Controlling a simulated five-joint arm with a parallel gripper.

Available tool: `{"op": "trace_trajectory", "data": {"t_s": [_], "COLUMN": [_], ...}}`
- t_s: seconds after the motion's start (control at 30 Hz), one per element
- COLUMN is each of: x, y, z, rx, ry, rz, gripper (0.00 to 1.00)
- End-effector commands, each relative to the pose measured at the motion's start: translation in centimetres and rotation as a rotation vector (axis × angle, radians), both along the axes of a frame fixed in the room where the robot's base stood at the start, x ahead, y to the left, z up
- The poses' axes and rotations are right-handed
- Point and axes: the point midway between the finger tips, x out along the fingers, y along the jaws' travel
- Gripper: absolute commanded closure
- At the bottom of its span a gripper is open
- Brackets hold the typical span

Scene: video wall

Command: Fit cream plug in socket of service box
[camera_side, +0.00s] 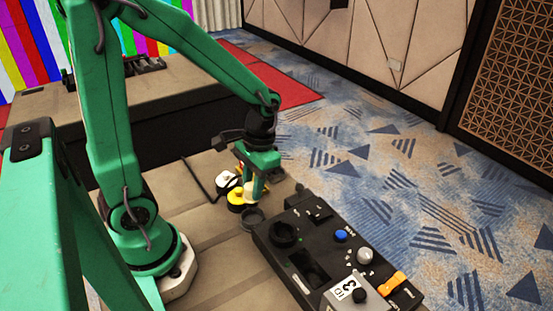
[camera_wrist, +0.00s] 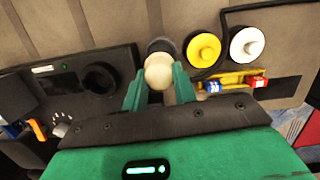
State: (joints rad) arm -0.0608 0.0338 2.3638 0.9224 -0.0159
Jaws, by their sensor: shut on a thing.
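The cream plug (camera_wrist: 158,73) is between the fingers of my gripper (camera_wrist: 158,88), which is shut on it, in the wrist view. In the side view the plug (camera_side: 251,190) shows at the tip of my gripper (camera_side: 252,184), above a dark round ring (camera_side: 252,219). I cannot tell whether the plug touches the ring. The black service box (camera_side: 318,252) is to the right, with a round dark socket (camera_side: 284,234) near its left corner. In the wrist view the box (camera_wrist: 58,96) is at left, and its socket (camera_wrist: 101,80) looks empty.
A yellow plug (camera_wrist: 203,50) and a white plug (camera_wrist: 247,43) stand close to the right in the wrist view. A yellow tray (camera_wrist: 237,77) with small blue and red items is beside them. The box top carries a blue button (camera_side: 341,235), a pale knob (camera_side: 364,256) and an orange switch (camera_side: 394,282).

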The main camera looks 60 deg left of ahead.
Motion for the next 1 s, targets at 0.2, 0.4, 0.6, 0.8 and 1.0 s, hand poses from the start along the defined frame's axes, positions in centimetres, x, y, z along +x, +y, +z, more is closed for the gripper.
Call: {"op": "trace_trajectory", "data": {"t_s": [0.2, 0.4, 0.6, 0.8, 1.0], "x": [-0.1, -0.1, 0.0, 0.0, 0.0], "y": [0.0, 0.0, 0.0, 0.0, 0.0], "z": [-2.2, -3.5, -3.5, -3.7, -4.2], "rx": [0.000, 0.000, 0.000, 0.000, 0.000], "ry": [0.004, 0.002, 0.000, 0.001, 0.001], "rz": [0.000, 0.000, 0.000, 0.000, 0.000], "gripper": [0.91, 0.91, 0.91, 0.91, 0.91]}}
